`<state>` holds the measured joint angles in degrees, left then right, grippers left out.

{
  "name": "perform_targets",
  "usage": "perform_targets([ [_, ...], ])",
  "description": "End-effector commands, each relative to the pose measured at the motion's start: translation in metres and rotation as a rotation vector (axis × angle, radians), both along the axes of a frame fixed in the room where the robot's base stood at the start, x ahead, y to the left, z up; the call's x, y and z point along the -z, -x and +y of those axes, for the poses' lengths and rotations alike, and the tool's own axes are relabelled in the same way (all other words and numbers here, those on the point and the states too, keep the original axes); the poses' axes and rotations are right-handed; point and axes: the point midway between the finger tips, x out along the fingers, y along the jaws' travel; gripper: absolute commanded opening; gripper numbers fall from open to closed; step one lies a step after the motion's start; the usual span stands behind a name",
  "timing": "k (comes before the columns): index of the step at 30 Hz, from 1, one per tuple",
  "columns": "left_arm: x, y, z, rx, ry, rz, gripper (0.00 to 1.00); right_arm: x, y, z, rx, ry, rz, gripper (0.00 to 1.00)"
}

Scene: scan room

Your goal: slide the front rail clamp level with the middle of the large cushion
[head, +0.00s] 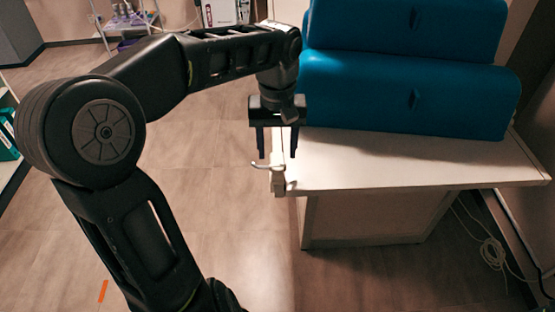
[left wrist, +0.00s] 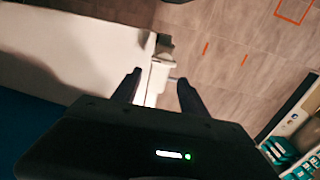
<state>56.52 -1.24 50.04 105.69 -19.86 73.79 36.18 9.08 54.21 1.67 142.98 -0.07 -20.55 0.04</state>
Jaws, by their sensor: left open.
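The front rail clamp (head: 278,182), a small pale piece with a hook, sits at the left edge of the white table (head: 400,165), near its front corner. It also shows in the left wrist view (left wrist: 158,78), between and beyond the fingertips. My left gripper (head: 278,150) is open and points down just above the clamp, with one finger on either side in the picture. I cannot tell whether it touches. The large blue cushion (head: 405,98) lies on the table to the right, with a second blue cushion (head: 400,28) behind and above it. My right gripper is out of view.
A coiled white cable (head: 492,252) lies on the floor at the right. A white trolley (head: 125,22) stands at the back left, and shelves (head: 5,150) are at the left edge. The floor left of the table is mostly clear.

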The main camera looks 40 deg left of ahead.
Motion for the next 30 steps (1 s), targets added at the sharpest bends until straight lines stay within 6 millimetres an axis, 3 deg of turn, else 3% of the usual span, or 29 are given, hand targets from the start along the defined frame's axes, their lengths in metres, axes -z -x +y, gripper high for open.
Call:
perform_targets([
  [7,0.036,0.001,0.000,0.000,0.002,0.002,0.51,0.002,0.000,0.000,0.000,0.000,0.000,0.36],
  [18,0.043,0.000,-0.001,0.001,0.001,-0.001,0.51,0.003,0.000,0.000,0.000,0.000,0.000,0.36],
  [30,0.043,0.000,-0.001,0.001,0.002,-0.001,0.19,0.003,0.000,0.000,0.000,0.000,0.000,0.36],
])
